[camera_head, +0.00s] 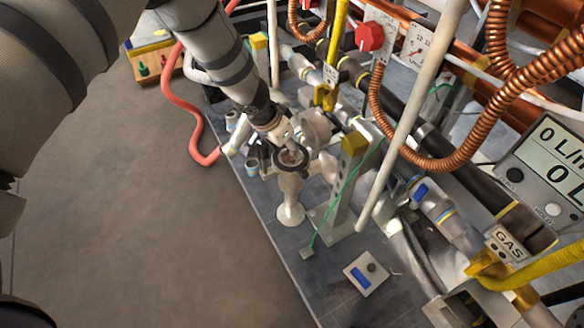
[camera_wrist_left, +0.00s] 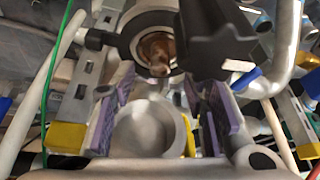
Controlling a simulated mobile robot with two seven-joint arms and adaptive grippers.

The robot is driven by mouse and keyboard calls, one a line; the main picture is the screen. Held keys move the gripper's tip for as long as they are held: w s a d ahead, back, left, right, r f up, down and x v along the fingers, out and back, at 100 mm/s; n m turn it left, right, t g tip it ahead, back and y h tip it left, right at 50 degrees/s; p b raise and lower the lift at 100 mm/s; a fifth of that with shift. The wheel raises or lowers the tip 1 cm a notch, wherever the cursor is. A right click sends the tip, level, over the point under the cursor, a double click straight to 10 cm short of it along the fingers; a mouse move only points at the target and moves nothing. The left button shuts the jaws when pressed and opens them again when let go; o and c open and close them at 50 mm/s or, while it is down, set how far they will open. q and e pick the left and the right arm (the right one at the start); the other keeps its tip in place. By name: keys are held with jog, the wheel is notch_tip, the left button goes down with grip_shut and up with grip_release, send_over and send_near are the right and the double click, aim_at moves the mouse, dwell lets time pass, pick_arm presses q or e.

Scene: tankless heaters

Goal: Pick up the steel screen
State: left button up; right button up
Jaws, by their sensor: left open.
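My left gripper (camera_head: 284,143) reaches down from the top left to an upright grey fitting (camera_head: 290,185) with a round open mouth. In the left wrist view my left gripper (camera_wrist_left: 160,115) is open, its two purple-padded fingers apart. A smooth round steel piece (camera_wrist_left: 148,130) shows between and below the pads; I cannot tell whether it is the steel screen or whether the pads touch it. Beyond the fingers is a dark-rimmed round opening (camera_wrist_left: 157,48) with a brownish inside. No mesh can be made out clearly. My right gripper is not in view.
A slanting white pipe (camera_head: 410,115), a grey post with a yellow top (camera_head: 354,145) and a green wire crowd the right side. A copper coil (camera_head: 385,110) hangs beyond. A small white box (camera_head: 371,273) lies on the dark base. The floor (camera_head: 130,190) at left is clear.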

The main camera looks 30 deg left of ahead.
pick_arm(q)
jog(key=shift+b+x, duration=0.35)
jog(key=shift+x, duration=0.8)
jog(key=shift+r, duration=0.1)
grip_shut()
jog(key=shift+r, duration=0.1)
